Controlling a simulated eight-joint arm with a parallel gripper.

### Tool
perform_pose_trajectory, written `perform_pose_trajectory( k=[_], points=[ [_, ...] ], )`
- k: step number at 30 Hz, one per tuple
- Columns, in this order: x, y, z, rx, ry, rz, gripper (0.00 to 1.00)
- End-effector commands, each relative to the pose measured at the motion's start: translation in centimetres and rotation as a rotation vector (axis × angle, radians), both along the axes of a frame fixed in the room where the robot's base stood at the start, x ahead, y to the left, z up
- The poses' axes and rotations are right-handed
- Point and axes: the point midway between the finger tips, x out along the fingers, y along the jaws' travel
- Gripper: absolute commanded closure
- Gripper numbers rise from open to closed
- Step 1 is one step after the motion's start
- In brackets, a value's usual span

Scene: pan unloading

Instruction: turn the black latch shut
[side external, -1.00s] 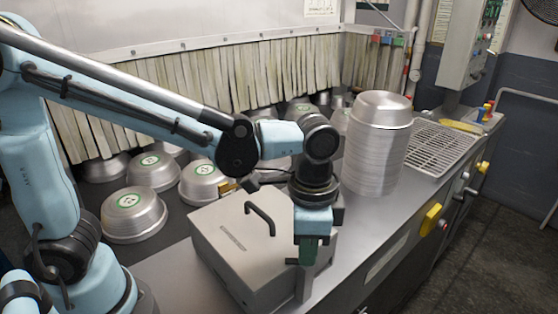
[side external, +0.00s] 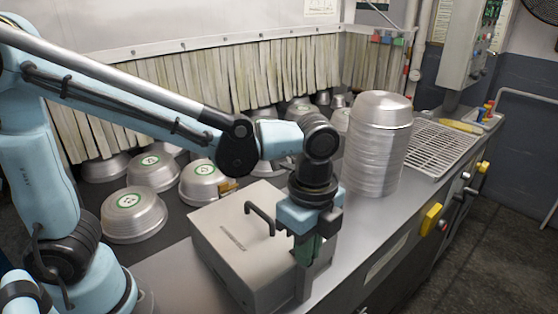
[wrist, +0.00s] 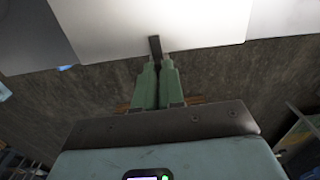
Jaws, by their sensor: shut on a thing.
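A grey metal box (side external: 228,232) with a black carrying handle (side external: 259,217) on its lid sits at the front edge of the steel counter. My gripper (side external: 304,260) points down at the box's front right corner. In the wrist view its two green fingers (wrist: 157,66) are closed on the black latch (wrist: 155,44), a short dark bar against the pale box. In the side view the fingers hide the latch, so its exact angle cannot be told there.
A tall stack of metal pans (side external: 376,145) stands behind and right of the box. Several upturned pans with green labels (side external: 134,214) lie to the left. A wire rack (side external: 438,145) is at the back right. The counter (side external: 352,262) right of the box is clear.

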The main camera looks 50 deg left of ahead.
Motion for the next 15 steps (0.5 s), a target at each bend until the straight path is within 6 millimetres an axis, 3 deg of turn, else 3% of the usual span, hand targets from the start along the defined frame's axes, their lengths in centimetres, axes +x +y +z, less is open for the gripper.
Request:
perform_pose_trajectory(
  k=[15],
  points=[
    [0.03, -0.07, 0.05, -0.002, -0.001, -0.055, 1.00]
  ],
)
